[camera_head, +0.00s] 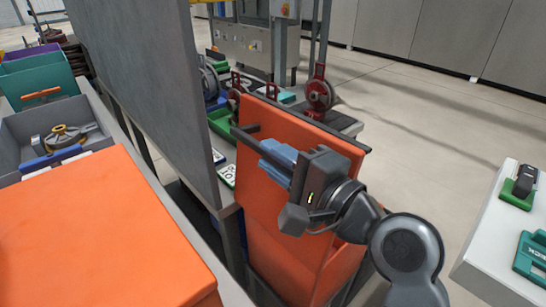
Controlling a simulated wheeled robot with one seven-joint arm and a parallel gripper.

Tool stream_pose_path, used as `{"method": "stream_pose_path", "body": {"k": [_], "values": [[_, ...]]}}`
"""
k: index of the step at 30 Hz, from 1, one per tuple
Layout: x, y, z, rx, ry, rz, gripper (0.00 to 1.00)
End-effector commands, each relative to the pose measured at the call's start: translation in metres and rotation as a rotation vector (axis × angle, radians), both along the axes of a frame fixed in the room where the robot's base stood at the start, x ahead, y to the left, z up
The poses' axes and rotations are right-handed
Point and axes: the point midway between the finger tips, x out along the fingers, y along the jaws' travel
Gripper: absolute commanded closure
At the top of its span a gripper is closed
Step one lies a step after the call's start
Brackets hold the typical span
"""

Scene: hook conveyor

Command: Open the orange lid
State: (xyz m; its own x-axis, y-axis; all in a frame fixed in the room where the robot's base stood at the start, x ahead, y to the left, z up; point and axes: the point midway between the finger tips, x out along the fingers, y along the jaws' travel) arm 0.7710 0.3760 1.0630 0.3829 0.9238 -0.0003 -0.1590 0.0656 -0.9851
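The orange lid (262,185) is a flat orange panel in the middle of the head view. It is steeply tilted, with a dark strip along its top edge, above an orange bin body (285,262). A dark bar handle (246,135) stands off its upper left. My gripper (272,162), with blue fingers, comes from the right and lies across the lid's face. The fingers are at the right part of the handle. They overlap it in the picture, so I cannot tell whether they are closed around it. My wrist and forearm hide the lid's right part.
A grey partition (150,80) stands close left of the lid. A large orange surface (95,235) and a grey tray (25,135) with parts fill the left. A white table (492,230) with green items stands at the right. Open floor (440,120) lies behind.

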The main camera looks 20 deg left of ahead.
Motion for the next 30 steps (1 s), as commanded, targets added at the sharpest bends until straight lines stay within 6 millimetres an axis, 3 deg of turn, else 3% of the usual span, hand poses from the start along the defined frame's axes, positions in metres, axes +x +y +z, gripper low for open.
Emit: {"method": "stream_pose_path", "body": {"k": [6,14,30], "values": [[0.000,0.000,0.000,0.000,0.000,0.000,0.60],[-0.001,-0.002,0.000,-0.001,-0.001,-0.001,0.60],[-0.028,-0.068,-0.001,-0.001,-0.001,-0.002,0.60]]}}
